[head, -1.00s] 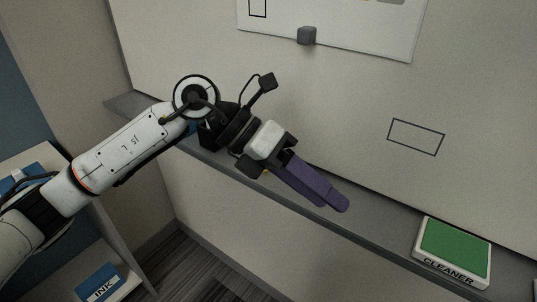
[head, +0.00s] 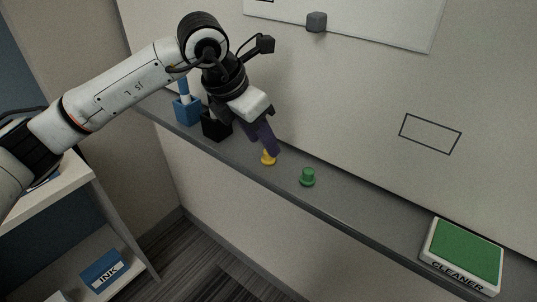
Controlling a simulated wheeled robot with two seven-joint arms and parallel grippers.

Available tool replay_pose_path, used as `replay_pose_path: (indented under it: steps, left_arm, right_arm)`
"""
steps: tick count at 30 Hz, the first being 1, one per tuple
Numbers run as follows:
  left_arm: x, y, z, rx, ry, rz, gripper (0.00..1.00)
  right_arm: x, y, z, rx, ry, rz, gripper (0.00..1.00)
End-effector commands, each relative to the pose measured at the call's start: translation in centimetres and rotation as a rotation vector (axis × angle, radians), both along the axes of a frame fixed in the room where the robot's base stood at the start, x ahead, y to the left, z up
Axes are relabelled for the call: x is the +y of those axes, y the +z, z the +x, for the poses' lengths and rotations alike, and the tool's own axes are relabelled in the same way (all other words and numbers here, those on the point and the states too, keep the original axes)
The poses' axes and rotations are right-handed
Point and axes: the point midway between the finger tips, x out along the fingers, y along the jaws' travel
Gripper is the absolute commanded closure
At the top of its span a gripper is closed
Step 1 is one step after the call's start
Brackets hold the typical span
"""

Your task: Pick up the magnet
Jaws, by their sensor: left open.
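A yellow knob-shaped piece (head: 268,158), which looks like a magnet, sits on the grey ledge. A similar green piece (head: 308,177) stands upright on the ledge to its right, apart from it. My left gripper (head: 270,148) points down at the yellow piece, its purple fingers partly covering it. The gripper is open. Whether the fingers touch the yellow piece or straddle it cannot be told. A dark grey cube (head: 316,21) is on the lower edge of the white sheet on the wall.
The narrow ledge (head: 370,220) runs along the wall. A blue holder (head: 186,111) and a black holder (head: 214,128) stand on it at the left. A cleaner box with a green top (head: 465,252) stands at the right. The ledge between the green piece and the box is clear.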

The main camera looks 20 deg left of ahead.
Motion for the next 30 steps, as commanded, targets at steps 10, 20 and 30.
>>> replay_pose_path:
  steps: [10,20,30]
  left_arm:
    - [-0.8,-2.8,0.8,-0.001,-0.001,0.0,0.59]
    - [-0.8,-2.8,0.8,-0.001,-0.001,-0.001,0.91]
    - [-0.8,-2.6,0.8,-0.001,-0.001,0.0,1.0]
  right_arm:
    - [-0.1,-0.1,-0.1,0.004,-0.002,0.0,0.62]
    - [-0.2,-0.1,-0.1,0.005,-0.003,-0.002,0.62]
    - [-0.2,-0.1,-0.1,0.005,-0.003,-0.002,0.62]
